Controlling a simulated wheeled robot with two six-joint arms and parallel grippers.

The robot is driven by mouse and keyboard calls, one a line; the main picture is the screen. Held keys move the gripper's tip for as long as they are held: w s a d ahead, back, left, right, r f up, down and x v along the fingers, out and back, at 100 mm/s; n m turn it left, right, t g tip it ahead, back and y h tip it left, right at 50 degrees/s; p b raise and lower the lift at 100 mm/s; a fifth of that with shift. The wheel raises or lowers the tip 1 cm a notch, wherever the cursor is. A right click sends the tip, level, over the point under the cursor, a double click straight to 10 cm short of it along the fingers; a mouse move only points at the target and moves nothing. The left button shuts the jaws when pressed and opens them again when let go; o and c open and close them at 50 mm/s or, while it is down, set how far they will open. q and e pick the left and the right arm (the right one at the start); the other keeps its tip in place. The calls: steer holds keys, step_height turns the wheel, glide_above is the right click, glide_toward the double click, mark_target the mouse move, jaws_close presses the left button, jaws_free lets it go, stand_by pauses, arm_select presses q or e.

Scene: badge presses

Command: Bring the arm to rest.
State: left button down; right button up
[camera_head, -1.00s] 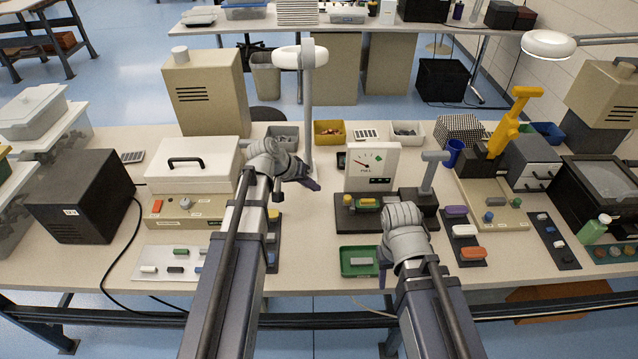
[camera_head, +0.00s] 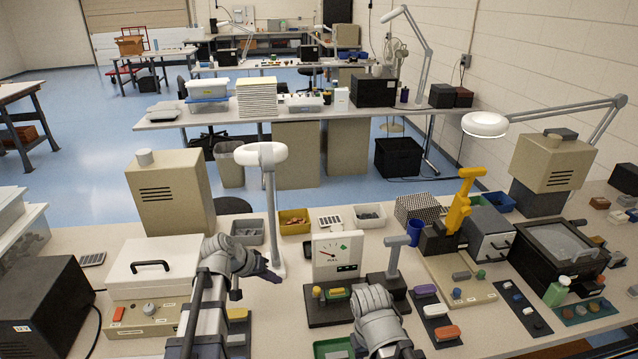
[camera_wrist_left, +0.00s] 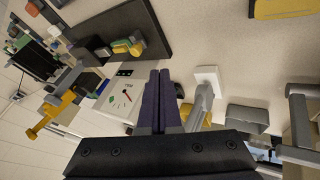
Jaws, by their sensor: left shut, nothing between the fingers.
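My left gripper (camera_head: 271,276) is above the bench, just left of the white gauge box (camera_head: 338,256) in the head view. Its dark purple fingers are shut and empty; they also show side by side in the left wrist view (camera_wrist_left: 159,100). My left arm comes in from the bottom left. My right arm's grey wrist (camera_head: 378,315) is over the bench front, below the gauge box. The right fingers are mostly hidden behind that wrist, so their state does not show.
A white lamp post (camera_head: 271,215) stands close behind the left gripper. A lidded white box (camera_head: 153,267) is to its left. A black lever stand (camera_head: 392,280) is beside the gauge box, and a green tray (camera_head: 333,348) is at the front. Small bins line the back.

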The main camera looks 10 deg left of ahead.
arm_select(q)
steer(key=s+d+f+m+g+y, duration=0.2)
steer(key=s+d+y, duration=0.1)
steer(key=s+d, duration=0.4)
steer(key=s+d+f+m+g+y, duration=0.2)
steer(key=s+d, duration=0.6)
steer(key=s, duration=0.4)
steer(key=shift+s+g+y, duration=0.4)
steer(key=shift+g+y, duration=0.3)
steer(key=shift+g, duration=0.1)
